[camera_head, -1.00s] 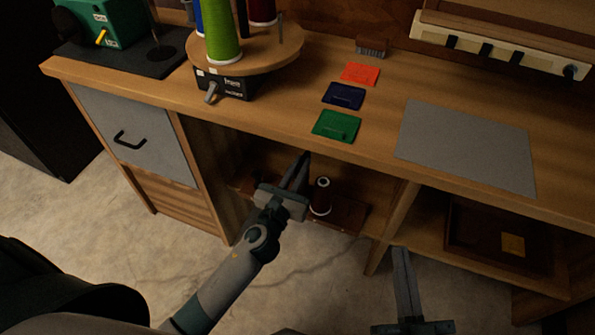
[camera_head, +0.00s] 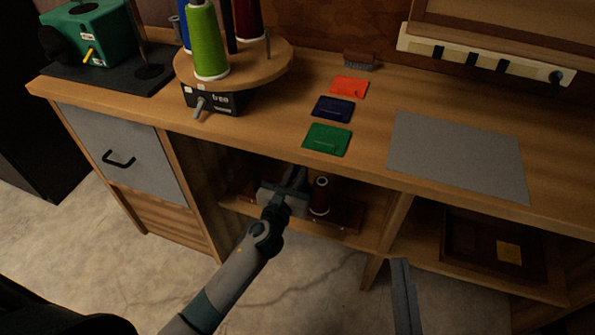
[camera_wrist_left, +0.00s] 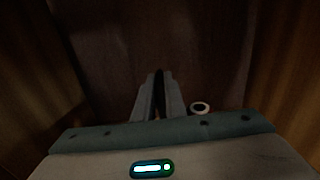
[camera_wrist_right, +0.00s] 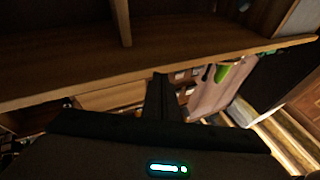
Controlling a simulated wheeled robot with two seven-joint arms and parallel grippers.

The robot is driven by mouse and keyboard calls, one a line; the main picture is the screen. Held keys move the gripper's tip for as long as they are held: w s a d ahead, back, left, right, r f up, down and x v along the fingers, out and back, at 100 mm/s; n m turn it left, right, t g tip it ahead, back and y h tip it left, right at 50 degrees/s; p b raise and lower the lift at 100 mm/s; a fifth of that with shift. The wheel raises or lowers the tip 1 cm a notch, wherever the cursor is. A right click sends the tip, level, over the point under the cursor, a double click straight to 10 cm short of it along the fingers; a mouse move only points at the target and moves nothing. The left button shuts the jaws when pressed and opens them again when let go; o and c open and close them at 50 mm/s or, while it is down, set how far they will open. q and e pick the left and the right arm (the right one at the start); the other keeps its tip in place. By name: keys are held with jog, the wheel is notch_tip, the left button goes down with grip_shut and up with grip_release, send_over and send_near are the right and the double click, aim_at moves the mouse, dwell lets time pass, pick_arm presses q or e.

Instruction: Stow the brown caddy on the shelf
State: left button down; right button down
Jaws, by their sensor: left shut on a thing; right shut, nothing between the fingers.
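The brown caddy (camera_head: 346,215) is in the middle opening under the bench, at the lower shelf (camera_head: 372,236). A dark spool with a pale top (camera_head: 320,196) stands upright in it; its top also shows in the left wrist view (camera_wrist_left: 200,107). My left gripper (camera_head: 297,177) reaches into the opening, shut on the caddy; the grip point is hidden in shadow. Its fingers (camera_wrist_left: 160,92) look close together in the left wrist view. I cannot tell whether the caddy rests on the shelf. My right gripper (camera_head: 402,270) is shut and empty, in front of the bench.
The bench top above the opening holds a thread stand (camera_head: 235,65), coloured cards (camera_head: 327,139) and a grey mat (camera_head: 458,155). A grey drawer (camera_head: 122,155) is left of the opening. A dark tray (camera_head: 485,248) fills much of the right compartment. An upright divider (camera_head: 394,225) separates the compartments.

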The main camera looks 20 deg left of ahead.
pick_arm(q)
jog(key=shift+f, duration=0.35)
pick_arm(e)
jog(key=shift+s+r+t, duration=0.4)
jog(key=shift+s+r, duration=0.05)
jog(key=shift+r, duration=0.3)
pick_arm(q)
jog(key=c, duration=1.7)
grip_release()
jog(key=shift+s+f, duration=0.1)
jog(key=shift+s, duration=0.1)
